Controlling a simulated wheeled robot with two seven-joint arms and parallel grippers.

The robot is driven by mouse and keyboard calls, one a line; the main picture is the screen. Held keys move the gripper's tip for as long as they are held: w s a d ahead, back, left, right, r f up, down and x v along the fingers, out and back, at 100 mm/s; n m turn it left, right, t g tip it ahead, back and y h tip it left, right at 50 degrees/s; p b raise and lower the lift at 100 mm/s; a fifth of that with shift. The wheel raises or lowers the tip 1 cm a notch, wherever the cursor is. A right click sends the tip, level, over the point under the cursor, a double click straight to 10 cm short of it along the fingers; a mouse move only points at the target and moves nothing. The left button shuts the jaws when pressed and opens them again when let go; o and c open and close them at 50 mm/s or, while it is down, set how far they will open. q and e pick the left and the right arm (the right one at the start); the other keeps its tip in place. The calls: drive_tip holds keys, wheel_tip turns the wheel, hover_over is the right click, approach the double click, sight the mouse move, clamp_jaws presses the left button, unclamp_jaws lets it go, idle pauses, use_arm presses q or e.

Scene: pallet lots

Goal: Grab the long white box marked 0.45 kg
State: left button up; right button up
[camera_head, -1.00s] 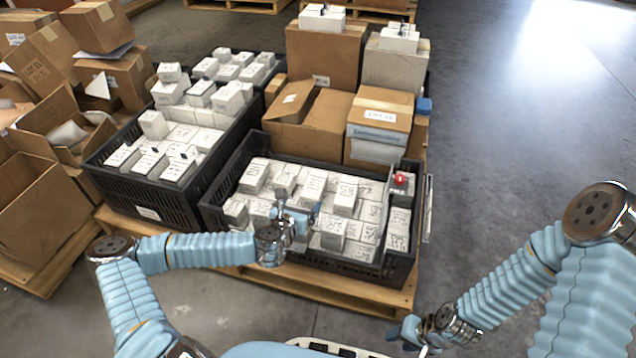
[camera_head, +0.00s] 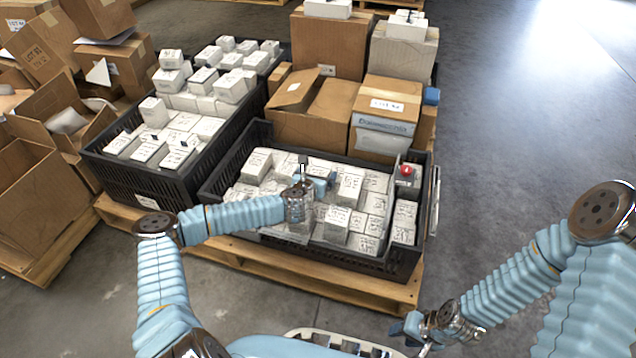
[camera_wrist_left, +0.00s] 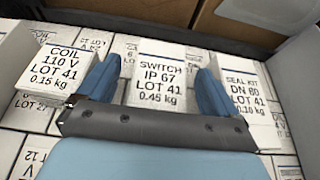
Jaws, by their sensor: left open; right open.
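The long white box (camera_wrist_left: 150,98), printed SWITCH IP 67 LOT 41 0.45 kg, lies among other white boxes in the front black crate (camera_head: 385,267). My left gripper (camera_wrist_left: 155,70) is open above it, one blue finger towards each side of the box. The near end of the box is hidden behind the gripper in the left wrist view. In the head view my left gripper (camera_head: 318,183) is over the middle of the crate and hides the boxes beneath it. My right gripper (camera_head: 412,334) is open and empty, low at the front, outside the crate.
A COIL 0.15 kg box (camera_wrist_left: 58,72) sits left of it and a SEAL KIT box (camera_wrist_left: 245,100) right. A red button (camera_head: 406,170) stands at the crate's right side. Cardboard boxes (camera_head: 385,110) stand behind. Bare floor (camera_head: 520,150) lies to the right.

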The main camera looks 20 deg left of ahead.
use_arm(q)
drive_tip(key=shift+w+f, duration=0.1)
drive_tip(key=shift+w, duration=0.2)
drive_tip(key=c, duration=1.4)
